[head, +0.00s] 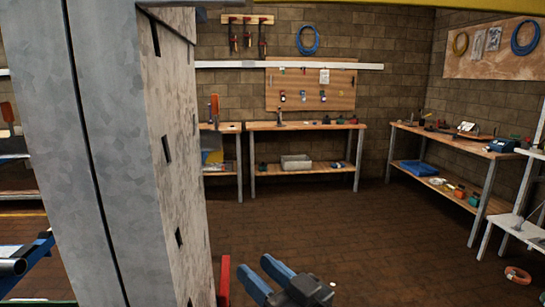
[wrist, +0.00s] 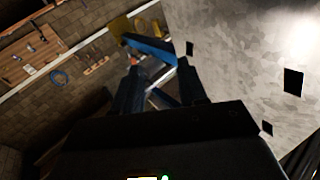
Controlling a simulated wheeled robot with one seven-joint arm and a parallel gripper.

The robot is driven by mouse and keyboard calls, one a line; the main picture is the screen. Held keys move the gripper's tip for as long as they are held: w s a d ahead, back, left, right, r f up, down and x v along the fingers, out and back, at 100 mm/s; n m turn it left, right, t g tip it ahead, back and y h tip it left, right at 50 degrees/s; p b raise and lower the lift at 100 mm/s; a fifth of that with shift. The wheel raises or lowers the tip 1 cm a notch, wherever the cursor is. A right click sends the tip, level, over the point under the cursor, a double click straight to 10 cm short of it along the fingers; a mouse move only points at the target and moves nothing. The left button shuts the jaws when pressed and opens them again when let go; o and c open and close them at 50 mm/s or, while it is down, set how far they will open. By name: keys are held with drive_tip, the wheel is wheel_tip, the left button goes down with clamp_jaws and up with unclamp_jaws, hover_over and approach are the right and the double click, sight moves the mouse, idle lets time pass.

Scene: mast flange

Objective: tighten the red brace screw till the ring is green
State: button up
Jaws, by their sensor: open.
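A broad grey metal mast (head: 165,150) with dark slots stands close on the left in the head view. Its slotted face (wrist: 245,65) fills the right of the wrist view. My gripper (head: 256,268) is at the bottom of the head view, right of the mast, with its blue fingers apart and nothing between them. In the wrist view my gripper (wrist: 160,74) shows two dark fingers apart, the right one close to the mast's edge in the picture. A red upright piece (head: 224,280) shows beside the mast's foot; I cannot tell whether it is the brace screw. I cannot make out the ring.
A workbench (head: 300,126) stands at the back wall below a tool board (head: 310,88). Another bench (head: 455,145) stands along the right. An orange coil (head: 518,275) lies on the floor at right. The brown floor (head: 340,220) between is clear. A blue bar (wrist: 150,45) lies beyond my fingers.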

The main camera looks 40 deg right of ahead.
drive_tip(key=w+d+r+n+y+b, duration=0.1)
drive_tip(key=w+d+r+n+y, duration=0.15)
drive_tip(key=r, duration=0.55)
drive_tip(key=w+d+r+n+t+y+b, duration=0.1)
drive_tip(key=w+r+n+y, duration=0.3)
drive_tip(key=r, duration=0.3)
drive_tip(key=w+d+r+n+y+b, duration=0.1)
drive_tip(key=w+r+n+y, duration=0.25)
drive_tip(key=r, duration=0.45)
drive_tip(key=s+a+r+n+g+y+b, duration=0.2)
drive_tip(key=s+r+n+g, duration=0.35)
drive_tip(key=r+n, duration=0.4)
drive_tip(key=s+a+r+n+g+y+b, duration=0.1)
drive_tip(key=s+a+r+n+g+y, duration=0.2)
drive_tip(key=s+r+n, duration=0.55)
drive_tip(key=shift+g, duration=0.55)
drive_tip(key=shift+w+a+r, duration=0.4)
drive_tip(key=shift+w+a, duration=0.35)
drive_tip(key=shift+w, duration=0.2)
drive_tip(key=shift+w+a+r, duration=0.4)
drive_tip(key=shift+w+a, duration=0.3)
drive_tip(key=shift+w, duration=0.3)
drive_tip(key=shift+w+a+r, duration=0.4)
drive_tip(key=shift+w+a, duration=0.35)
drive_tip(key=shift+w, duration=0.2)
drive_tip(key=shift+c, duration=0.3)
clamp_jaws()
